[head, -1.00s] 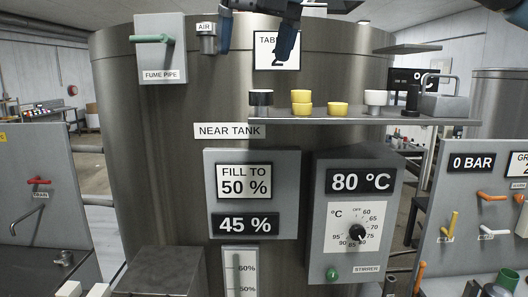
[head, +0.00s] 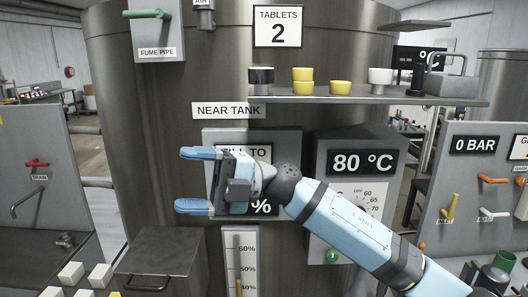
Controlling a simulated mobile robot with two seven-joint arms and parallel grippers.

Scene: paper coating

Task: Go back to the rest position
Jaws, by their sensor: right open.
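My right arm comes in from the lower right. Its gripper (head: 188,180) is open and empty, with its two blue fingers pointing left, one above the other. It is in front of the near tank (head: 150,90) and covers much of the FILL TO panel (head: 290,140), hiding most of its text. My forearm covers part of the 80 °C control box (head: 362,163) and its dial. My left gripper is not in view.
A shelf (head: 380,99) above my right gripper holds several cups, yellow, white and black. A metal box (head: 155,262) and white cubes (head: 72,273) are at the lower left. The 0 BAR panel (head: 475,190) with handles is at the right.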

